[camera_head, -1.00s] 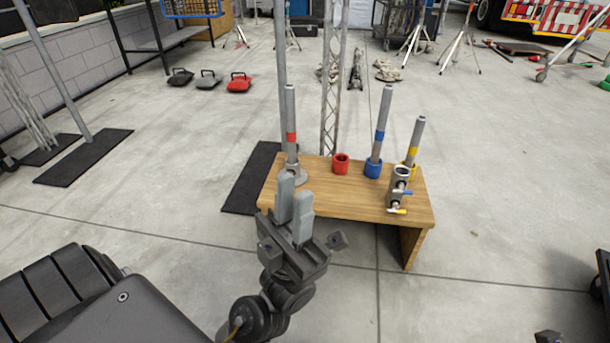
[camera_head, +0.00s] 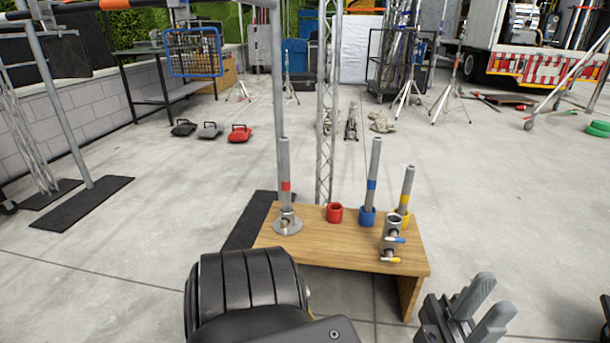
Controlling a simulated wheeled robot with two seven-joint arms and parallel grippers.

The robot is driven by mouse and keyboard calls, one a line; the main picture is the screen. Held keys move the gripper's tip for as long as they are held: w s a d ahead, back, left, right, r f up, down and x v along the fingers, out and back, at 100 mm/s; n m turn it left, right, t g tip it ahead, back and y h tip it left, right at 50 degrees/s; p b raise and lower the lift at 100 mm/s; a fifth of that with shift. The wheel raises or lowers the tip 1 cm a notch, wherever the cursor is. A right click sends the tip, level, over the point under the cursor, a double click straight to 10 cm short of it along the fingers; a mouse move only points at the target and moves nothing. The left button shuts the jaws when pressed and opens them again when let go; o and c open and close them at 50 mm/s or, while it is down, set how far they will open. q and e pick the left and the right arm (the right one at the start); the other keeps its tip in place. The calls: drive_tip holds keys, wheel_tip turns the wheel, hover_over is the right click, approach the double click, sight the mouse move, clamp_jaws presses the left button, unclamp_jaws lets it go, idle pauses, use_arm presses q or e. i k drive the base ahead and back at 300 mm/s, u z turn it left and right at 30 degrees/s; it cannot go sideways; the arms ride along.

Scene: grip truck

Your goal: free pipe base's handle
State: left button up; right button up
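A grey pipe with a red band (camera_head: 285,180) stands upright in a round grey pipe base (camera_head: 287,224) at the left end of a wooden bench. A small fitting shows low on this pipe, but I cannot make out the handle clearly. My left gripper (camera_head: 493,292) is at the lower right, to the right of the bench and apart from the pipe base. Its two grey fingers stand apart with nothing between them. My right gripper is not in view.
The wooden bench (camera_head: 340,247) also bears a red cup (camera_head: 335,213), a blue-banded pipe (camera_head: 373,175) in a blue cup, a yellow-banded pipe (camera_head: 406,188) and a grey coupler (camera_head: 391,236) with blue and yellow levers. A black mat (camera_head: 249,224) lies left.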

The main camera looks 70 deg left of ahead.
sight(283, 223)
drive_tip(key=i, duration=1.2)
drive_tip(key=u, duration=2.05)
